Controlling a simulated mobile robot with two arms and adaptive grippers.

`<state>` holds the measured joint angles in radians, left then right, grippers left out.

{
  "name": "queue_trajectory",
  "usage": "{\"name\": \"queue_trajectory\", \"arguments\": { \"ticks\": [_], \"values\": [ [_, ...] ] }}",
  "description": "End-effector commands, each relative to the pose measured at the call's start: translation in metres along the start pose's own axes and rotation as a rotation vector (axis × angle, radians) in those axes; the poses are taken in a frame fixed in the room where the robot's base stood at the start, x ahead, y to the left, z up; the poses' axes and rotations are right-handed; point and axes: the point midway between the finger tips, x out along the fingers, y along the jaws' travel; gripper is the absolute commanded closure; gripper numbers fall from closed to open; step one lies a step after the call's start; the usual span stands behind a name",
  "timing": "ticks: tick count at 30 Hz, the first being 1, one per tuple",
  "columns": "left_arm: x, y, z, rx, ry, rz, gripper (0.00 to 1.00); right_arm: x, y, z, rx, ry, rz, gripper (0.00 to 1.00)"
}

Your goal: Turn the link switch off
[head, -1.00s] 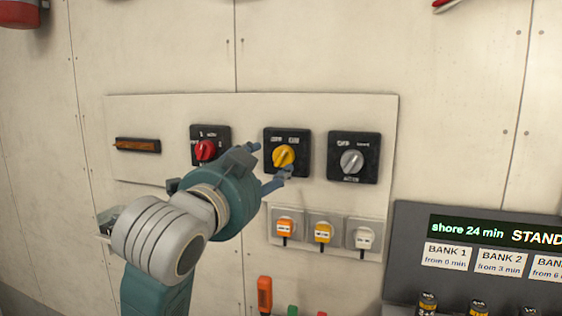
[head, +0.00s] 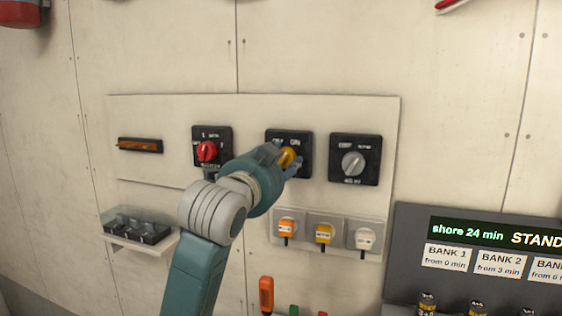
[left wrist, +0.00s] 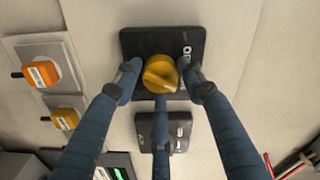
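A yellow rotary knob (head: 287,155) sits on a black switch plate (head: 303,141), the middle of three on the wall panel. Its lettering is too small to tell whether it names the link. My left gripper (head: 283,158) is at this knob, covering part of it in the head view. In the left wrist view the fingers (left wrist: 162,82) stand around the yellow knob (left wrist: 160,73), on either side and below. They look spread, with small gaps; contact is hard to tell. The knob's exact pointing is partly hidden. My right gripper is not in view.
A red-knobbed switch (head: 207,151) is left of the yellow one, and a grey-knobbed switch (head: 353,163) is right. Plugs in sockets (head: 325,234) are below. A small shelf with a clear-lidded box (head: 137,226) is lower left; a bank display (head: 480,235) is lower right.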

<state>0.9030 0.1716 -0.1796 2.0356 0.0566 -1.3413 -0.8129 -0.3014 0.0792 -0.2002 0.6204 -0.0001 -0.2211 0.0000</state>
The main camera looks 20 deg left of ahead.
Motion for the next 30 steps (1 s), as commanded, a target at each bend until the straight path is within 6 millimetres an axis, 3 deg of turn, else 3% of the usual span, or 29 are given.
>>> {"name": "queue_trajectory", "arguments": {
  "ticks": [1,3,4,17,30],
  "values": [
    [0.0,0.0,0.0,0.0,0.0,0.0,0.75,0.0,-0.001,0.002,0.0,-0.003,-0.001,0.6],
    [0.0,0.0,0.0,0.0,0.0,0.0,0.89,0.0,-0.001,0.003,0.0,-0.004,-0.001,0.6],
    [0.0,0.0,0.0,0.0,0.0,0.0,0.9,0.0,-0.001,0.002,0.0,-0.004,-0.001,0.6],
    [0.0,-0.001,-0.001,-0.09,0.0,0.001,0.9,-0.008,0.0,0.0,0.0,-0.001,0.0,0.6],
    [0.0,-0.002,-0.001,-0.463,-0.002,0.003,0.9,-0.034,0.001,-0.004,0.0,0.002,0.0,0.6]
  ]
}}
